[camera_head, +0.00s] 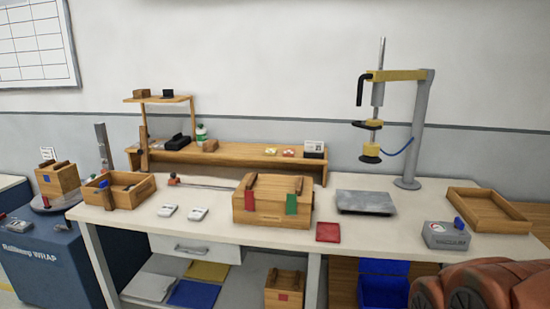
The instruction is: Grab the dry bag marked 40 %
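Two small white packets with grey markings lie flat on the white workbench (265,227), left of the middle. One is the left packet (167,210) and the other is the right packet (198,214). Their markings are too small to read, so I cannot tell whether either says 40 %. No other thing in view shows a readable 40 % mark. My gripper is not in view.
A wooden crate (260,213) with red and green tags stands right of the packets. An open wooden box (126,194) stands to their left. A scale plate (365,202), a grey device (446,236) and a wooden tray (487,213) lie further right. Brown rounded shapes fill the lower right corner.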

